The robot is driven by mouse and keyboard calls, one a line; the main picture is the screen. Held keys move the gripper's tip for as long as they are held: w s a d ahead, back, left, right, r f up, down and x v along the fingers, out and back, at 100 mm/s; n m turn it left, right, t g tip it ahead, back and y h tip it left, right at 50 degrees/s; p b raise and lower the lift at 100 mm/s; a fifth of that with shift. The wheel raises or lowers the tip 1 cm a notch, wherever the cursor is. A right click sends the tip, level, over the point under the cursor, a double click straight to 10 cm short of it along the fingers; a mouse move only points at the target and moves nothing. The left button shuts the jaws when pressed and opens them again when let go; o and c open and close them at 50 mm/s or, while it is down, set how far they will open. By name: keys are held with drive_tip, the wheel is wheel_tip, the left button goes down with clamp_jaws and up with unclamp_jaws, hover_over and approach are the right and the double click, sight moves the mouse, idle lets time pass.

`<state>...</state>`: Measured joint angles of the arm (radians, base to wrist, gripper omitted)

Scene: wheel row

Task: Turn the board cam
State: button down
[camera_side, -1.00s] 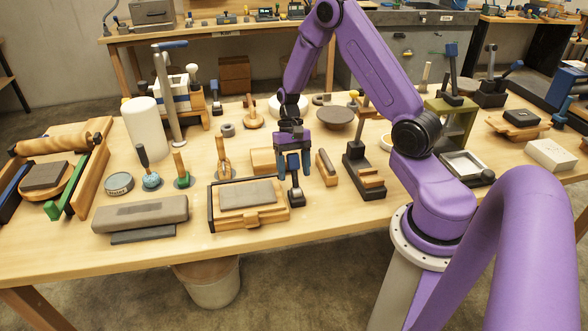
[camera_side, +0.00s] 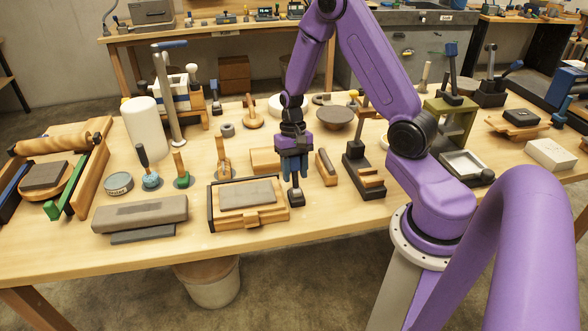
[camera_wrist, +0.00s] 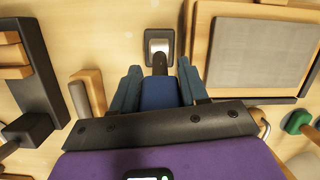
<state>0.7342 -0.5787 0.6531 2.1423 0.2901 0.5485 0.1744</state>
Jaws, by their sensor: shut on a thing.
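The board (camera_side: 226,214), a wooden frame holding a grey slab, lies on the front middle of the bench. It also shows in the wrist view (camera_wrist: 211,90). Just right of it is a small dark block with a light metal top and a dark upright handle, which looks like the board cam (camera_side: 296,198); it also shows in the wrist view (camera_wrist: 159,38). My gripper (camera_side: 294,173) points down over it, with its blue fingers around the handle. In the wrist view the fingers (camera_wrist: 159,85) hide most of the handle. I cannot tell the cam's exact angle.
A wood-handled tool (camera_side: 326,168) and a black stand with wooden steps (camera_side: 364,178) are close on the right. A long grey stone (camera_side: 140,213) lies left of the board. The bench front edge is clear.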

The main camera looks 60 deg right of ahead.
sight(297, 181)
drive_tip(key=shift+s+a+r+t+h, duration=0.15)
drive_tip(key=shift+s+a+t+h, duration=0.45)
drive_tip(key=shift+t+h, duration=0.35)
drive_tip(key=c, duration=0.6)
unclamp_jaws()
drive_tip(key=shift+r, duration=0.15)
wheel_tip(297, 181, up, 17)
drive_tip(key=shift+s+d+r, duration=0.1)
